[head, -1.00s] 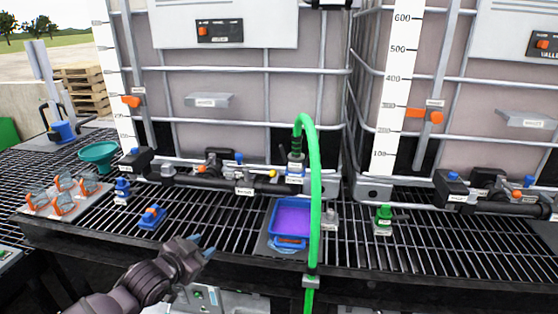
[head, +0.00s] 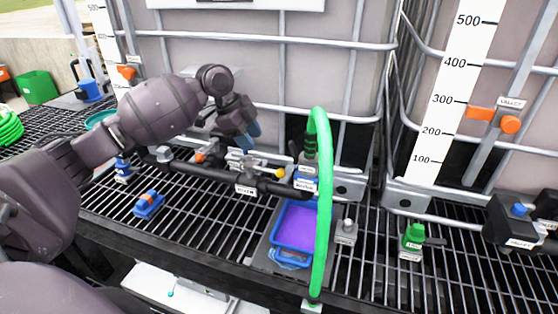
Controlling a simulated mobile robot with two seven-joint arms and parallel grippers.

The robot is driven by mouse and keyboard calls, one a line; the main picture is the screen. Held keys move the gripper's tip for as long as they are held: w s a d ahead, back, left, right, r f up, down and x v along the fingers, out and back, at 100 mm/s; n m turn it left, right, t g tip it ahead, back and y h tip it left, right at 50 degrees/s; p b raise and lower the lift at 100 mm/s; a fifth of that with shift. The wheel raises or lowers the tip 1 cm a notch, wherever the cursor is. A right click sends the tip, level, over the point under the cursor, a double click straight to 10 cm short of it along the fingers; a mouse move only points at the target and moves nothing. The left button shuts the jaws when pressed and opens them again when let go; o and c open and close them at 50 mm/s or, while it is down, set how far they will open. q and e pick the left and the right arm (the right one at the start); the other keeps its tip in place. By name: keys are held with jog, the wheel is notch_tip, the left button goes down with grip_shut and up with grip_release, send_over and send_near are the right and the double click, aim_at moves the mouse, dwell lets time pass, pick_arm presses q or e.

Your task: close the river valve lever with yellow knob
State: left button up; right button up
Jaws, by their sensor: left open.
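A small yellow knob (head: 279,172) shows on the dark pipe manifold (head: 210,176) in front of the left tank, just left of the green hose fitting. The lever under it is too small to make out clearly, and the nearby labels are hard to read. My left gripper (head: 247,137) is above the manifold, up and left of the yellow knob, with its bluish fingertips pointing down. It is open, holds nothing and is apart from the knob. My right gripper is not in view.
A green hose (head: 322,210) arches down right of the knob. A blue tray (head: 273,232) with purple contents stands below on the black grating. A blue fitting (head: 148,205) and a green valve (head: 413,238) stand on the grating. The left tank's cage is behind.

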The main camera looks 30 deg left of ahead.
aim_at(271, 170)
pick_arm(q)
jog(key=b+x, duration=0.1)
jog(key=x, duration=0.8)
jog(key=shift+w+d+f, duration=0.1)
jog(key=shift+f, duration=0.25)
jog(key=shift+w+d+f, duration=0.1)
jog(key=shift+d+f, duration=0.1)
jog(key=shift+f, duration=0.2)
jog(key=shift+c, duration=0.3)
jog(key=c, duration=0.5)
grip_shut()
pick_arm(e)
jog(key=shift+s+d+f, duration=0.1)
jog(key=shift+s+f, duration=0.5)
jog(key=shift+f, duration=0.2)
